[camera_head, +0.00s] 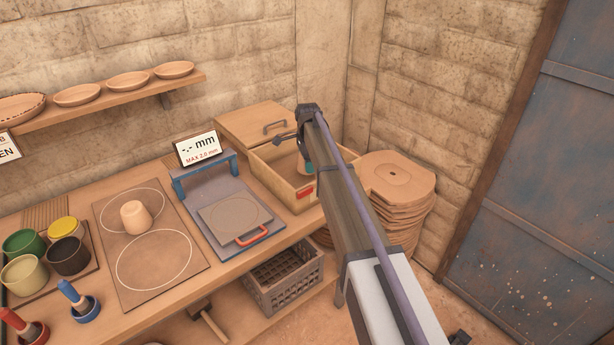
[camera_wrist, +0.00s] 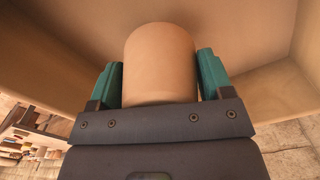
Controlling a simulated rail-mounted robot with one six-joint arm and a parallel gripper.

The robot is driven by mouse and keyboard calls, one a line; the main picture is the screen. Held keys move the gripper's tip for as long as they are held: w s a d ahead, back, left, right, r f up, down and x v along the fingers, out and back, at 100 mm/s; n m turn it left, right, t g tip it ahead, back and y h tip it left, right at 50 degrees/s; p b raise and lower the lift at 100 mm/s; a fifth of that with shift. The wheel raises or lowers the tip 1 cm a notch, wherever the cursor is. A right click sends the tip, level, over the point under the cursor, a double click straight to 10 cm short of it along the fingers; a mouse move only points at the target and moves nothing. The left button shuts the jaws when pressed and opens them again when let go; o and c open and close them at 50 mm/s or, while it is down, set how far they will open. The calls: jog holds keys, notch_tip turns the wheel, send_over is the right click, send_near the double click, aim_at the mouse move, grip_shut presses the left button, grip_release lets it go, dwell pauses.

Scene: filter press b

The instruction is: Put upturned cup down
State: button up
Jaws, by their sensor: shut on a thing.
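My gripper (camera_wrist: 160,80) has its two teal fingers shut on a tan clay cup (camera_wrist: 160,60), one finger on each side, in the wrist view. In the head view my gripper (camera_head: 306,165) is over the wooden box (camera_head: 269,180) at the back right of the bench, and my arm hides part of the box. The held cup (camera_head: 301,168) shows only in small part there. In the wrist view, box walls and a tan floor surround the cup. I cannot tell whether the cup touches the floor. Another tan cup (camera_head: 135,216) stands upturned in a white ring on the board.
A press (camera_head: 216,198) with a sign (camera_head: 198,149) stands left of the box. Green (camera_head: 24,245) and yellow (camera_head: 63,230) pots stand among several at left. A stack of tan plates (camera_head: 397,180) is right of my arm. A second white ring (camera_head: 154,260) is empty.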

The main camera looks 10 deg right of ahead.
notch_tip(320, 180, down, 4)
jog(key=b, duration=0.3)
jog(key=shift+r, duration=0.4)
jog(key=shift+c, duration=0.4)
jog(key=shift+f, duration=0.25)
jog(key=o, duration=1.1)
jog(key=shift+c, duration=0.2)
jog(key=shift+r, duration=0.2)
